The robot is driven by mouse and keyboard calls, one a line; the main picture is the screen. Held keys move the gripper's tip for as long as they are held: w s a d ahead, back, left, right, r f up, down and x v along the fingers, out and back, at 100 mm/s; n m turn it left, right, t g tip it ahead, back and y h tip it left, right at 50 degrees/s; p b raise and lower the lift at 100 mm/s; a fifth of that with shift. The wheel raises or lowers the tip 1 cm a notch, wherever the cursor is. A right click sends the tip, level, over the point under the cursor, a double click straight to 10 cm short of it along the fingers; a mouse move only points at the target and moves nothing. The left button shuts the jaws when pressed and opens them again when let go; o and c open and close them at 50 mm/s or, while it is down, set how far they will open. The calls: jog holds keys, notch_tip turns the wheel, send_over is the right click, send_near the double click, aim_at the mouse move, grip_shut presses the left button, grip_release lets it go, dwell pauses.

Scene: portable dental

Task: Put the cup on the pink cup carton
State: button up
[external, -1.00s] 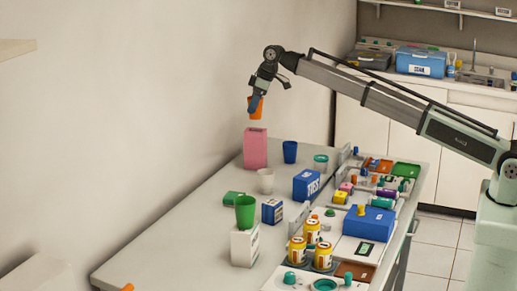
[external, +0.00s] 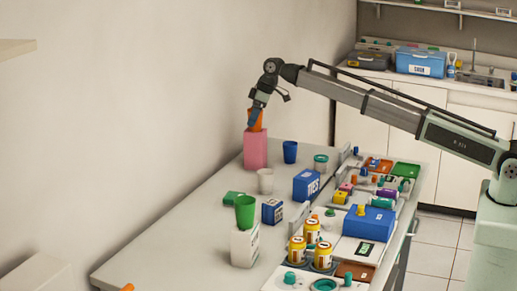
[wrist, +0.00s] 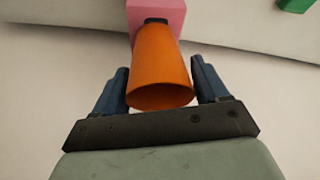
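The orange cup (external: 256,122) is upright at the top of the pink cup carton (external: 255,151). I cannot tell whether its base rests on the carton. My gripper (external: 254,117) points down over the carton with its fingers around the cup. In the wrist view, the cup (wrist: 160,72) sits between the two blue fingers of my gripper (wrist: 161,78), its wide rim towards the camera. The fingers lie close along both sides and appear shut on it. The carton (wrist: 170,14) shows beyond the cup's narrow end, mostly hidden.
A blue cup (external: 290,152) and a white cup (external: 265,180) stand near the carton. A green cup (external: 245,212) sits on a white box (external: 244,246). Blue boxes, yellow jars and trays crowd the table's right side. The wall is close on the left.

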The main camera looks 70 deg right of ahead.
jog(key=shift+o, duration=1.2)
jog(key=shift+r, duration=0.1)
jog(key=v, duration=1.2)
